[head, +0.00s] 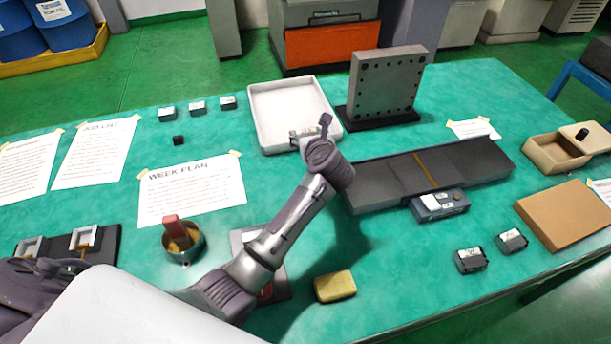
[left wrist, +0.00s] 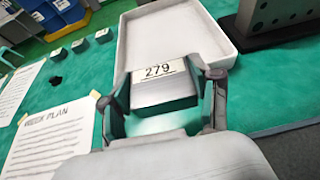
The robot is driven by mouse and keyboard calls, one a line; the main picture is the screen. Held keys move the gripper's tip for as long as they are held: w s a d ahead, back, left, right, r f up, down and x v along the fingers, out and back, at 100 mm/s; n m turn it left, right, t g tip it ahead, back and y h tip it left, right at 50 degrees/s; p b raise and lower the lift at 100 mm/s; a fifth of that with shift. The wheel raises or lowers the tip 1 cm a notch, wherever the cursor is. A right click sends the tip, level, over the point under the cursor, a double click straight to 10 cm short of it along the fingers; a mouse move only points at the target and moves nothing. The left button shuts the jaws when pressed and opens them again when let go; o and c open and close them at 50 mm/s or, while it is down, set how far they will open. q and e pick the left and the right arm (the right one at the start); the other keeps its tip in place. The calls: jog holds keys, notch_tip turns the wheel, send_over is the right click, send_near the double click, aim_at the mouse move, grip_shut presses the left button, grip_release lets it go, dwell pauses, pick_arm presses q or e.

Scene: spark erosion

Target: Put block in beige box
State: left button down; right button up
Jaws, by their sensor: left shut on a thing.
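My left gripper (head: 313,132) is shut on a grey block (left wrist: 160,88) with a white label reading 279. In the left wrist view the block sits between the two fingers, label up. The gripper and block are at the near edge of a shallow off-white tray (head: 263,122); I cannot tell whether they are above its rim. The tray also shows in the left wrist view (left wrist: 180,35) and its visible floor looks empty. A beige wooden box (head: 547,156) with a partly shifted lid stands at the far right. My right gripper is not in view.
Similar labelled blocks stand at the back left (head: 197,107) and front right (head: 470,261). An upright drilled plate (head: 386,85) stands right of the tray. A long dark bed (head: 400,180), a yellow sponge (head: 335,286) and a round dish (head: 183,250) lie nearer.

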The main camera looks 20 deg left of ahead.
pick_arm(q)
jog(key=shift+w+d+r, duration=0.15)
jog(key=shift+w+r, duration=0.05)
jog(key=shift+w, duration=0.2)
jog(key=shift+w+d+r, duration=0.15)
jog(key=shift+w, duration=0.25)
jog(key=shift+s+a+f, duration=0.15)
jog(key=shift+a, duration=0.1)
jog(key=p, duration=0.3)
send_over(273, 177)
notch_tip(273, 177, down, 6)
jog(key=shift+f, duration=0.25)
notch_tip(273, 177, down, 4)
jog(key=shift+r, duration=0.1)
jog(key=shift+f, duration=0.2)
jog(key=shift+f, duration=0.15)
jog(key=shift+c, duration=1.2)
grip_release()
jog(key=shift+s, duration=0.1)
